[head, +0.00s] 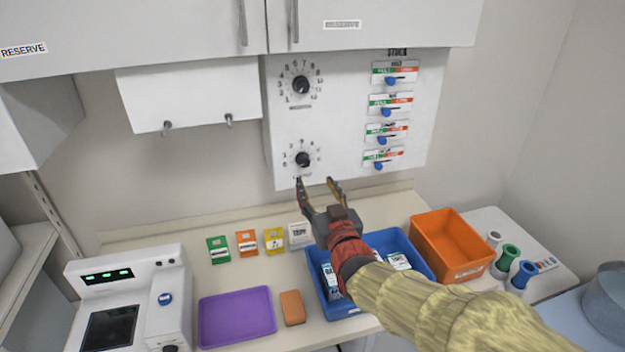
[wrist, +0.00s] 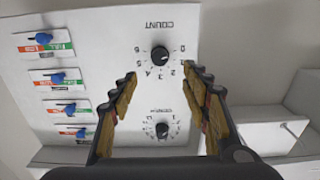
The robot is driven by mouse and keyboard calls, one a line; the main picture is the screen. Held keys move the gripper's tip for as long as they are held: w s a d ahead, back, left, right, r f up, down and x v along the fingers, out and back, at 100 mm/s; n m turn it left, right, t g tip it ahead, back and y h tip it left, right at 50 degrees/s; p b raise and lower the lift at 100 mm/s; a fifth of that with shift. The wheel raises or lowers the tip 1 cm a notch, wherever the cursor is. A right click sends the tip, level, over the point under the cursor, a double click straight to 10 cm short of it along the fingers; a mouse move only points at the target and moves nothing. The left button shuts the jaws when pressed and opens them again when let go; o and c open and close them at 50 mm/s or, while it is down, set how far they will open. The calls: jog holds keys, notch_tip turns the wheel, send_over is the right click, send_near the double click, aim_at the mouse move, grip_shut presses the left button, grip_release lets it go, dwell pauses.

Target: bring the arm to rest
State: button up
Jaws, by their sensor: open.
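My gripper (head: 322,190) is open and empty, held above the counter in front of the white wall panel (head: 345,125). In the head view its fingertips appear just below the lower dial (head: 302,159). The upper dial (head: 301,85) is higher on the same panel. In the wrist view, which is upside down, my gripper (wrist: 163,85) has its fingers wide apart. Nothing is between the fingers. My arm crosses the blue bin (head: 375,245) and hides part of it.
Several sliders (head: 391,81) line the panel's right side. Below are an orange bin (head: 450,245), a purple tray (head: 237,316), a sponge-like block (head: 292,307), coloured cards (head: 246,243) and a white device (head: 130,300). Cabinets (head: 370,25) hang above. Bottles (head: 507,258) stand at right.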

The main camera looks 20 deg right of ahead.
jog(key=shift+s, duration=0.5)
jog(key=shift+f, duration=0.1)
